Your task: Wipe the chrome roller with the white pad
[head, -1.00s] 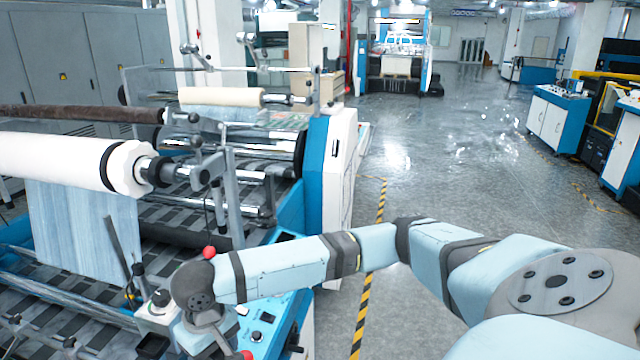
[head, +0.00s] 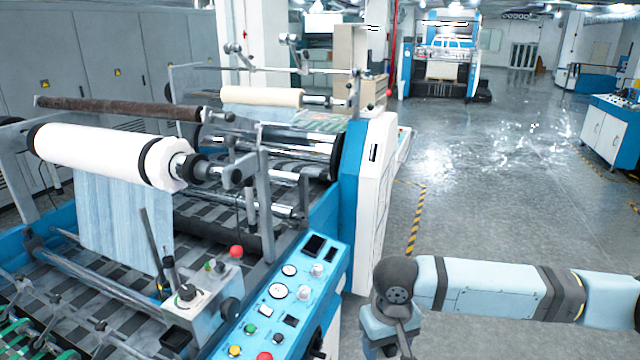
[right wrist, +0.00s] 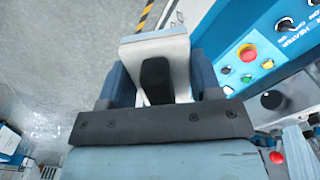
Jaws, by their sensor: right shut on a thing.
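The white pad (right wrist: 150,50) shows in the right wrist view as a pale flat block with a dark grip part below it. My right gripper (right wrist: 158,85) is shut on it, its blue fingers on either side. In the head view my right gripper (head: 385,345) hangs low, right of the machine's control panel and apart from it; the pad is not clearly seen there. A large chrome roller (head: 318,150) lies across the laminating machine, behind the white film roll. A thinner chrome bar (head: 90,285) crosses the machine's front left. My left gripper is out of view.
The white film roll (head: 100,155) and a dark brown shaft (head: 115,107) stick out over the machine. The control panel (head: 285,290) and a small switch box (head: 200,300) stand near its right side. The floor (head: 480,190) to the right is clear.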

